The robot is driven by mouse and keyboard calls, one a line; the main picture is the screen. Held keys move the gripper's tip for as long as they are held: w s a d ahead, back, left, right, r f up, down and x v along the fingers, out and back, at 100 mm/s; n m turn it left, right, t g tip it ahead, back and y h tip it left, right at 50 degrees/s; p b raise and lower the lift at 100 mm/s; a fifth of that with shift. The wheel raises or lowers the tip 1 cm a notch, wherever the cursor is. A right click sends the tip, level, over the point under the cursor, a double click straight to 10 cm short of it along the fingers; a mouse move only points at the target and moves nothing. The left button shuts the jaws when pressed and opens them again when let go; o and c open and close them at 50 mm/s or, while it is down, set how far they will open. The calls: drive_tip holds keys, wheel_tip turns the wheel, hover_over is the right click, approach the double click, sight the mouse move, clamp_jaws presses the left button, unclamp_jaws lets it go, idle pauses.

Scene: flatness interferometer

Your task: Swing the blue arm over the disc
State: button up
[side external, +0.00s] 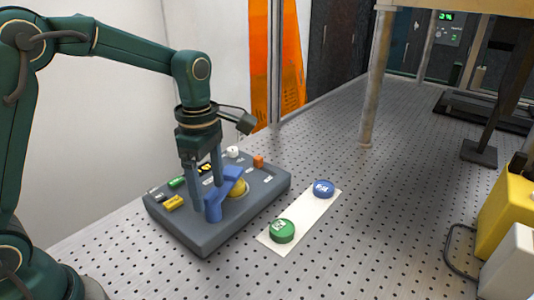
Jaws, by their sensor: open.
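The blue arm (213,208) stands on a dark grey base unit (262,205). Its thick rounded end is at the front, and its bar runs back and right. A yellow round part (238,187) sits on a pale round seat just right of the bar; I cannot tell whether this is the disc or whether the bar overlaps it. My gripper (206,192) is open and points down over the base unit. Its fingers are close to the blue arm, and one partly hides it. I cannot tell whether they touch it.
The base unit also carries yellow (174,203), green (177,182), white (232,152) and orange (258,161) parts. A white strip (304,221) with a green puck (282,231) and a blue puck (324,188) lies to the right. A yellow box (506,207) stands far right.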

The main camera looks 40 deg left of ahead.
drive_tip(key=shift+r, duration=2.6)
drive_tip(key=shift+r, duration=0.2)
drive_tip(key=s+d+r+m+t, duration=0.1)
drive_tip(key=s+r+m+t, duration=0.4)
drive_tip(key=s, duration=0.3)
drive_tip(key=s+f+m, duration=0.4)
drive_tip(key=s+m, duration=0.1)
drive_tip(key=m, duration=1.2)
drive_tip(key=shift+s+d+f+t, duration=0.3)
drive_tip(key=shift+s+d, duration=0.05)
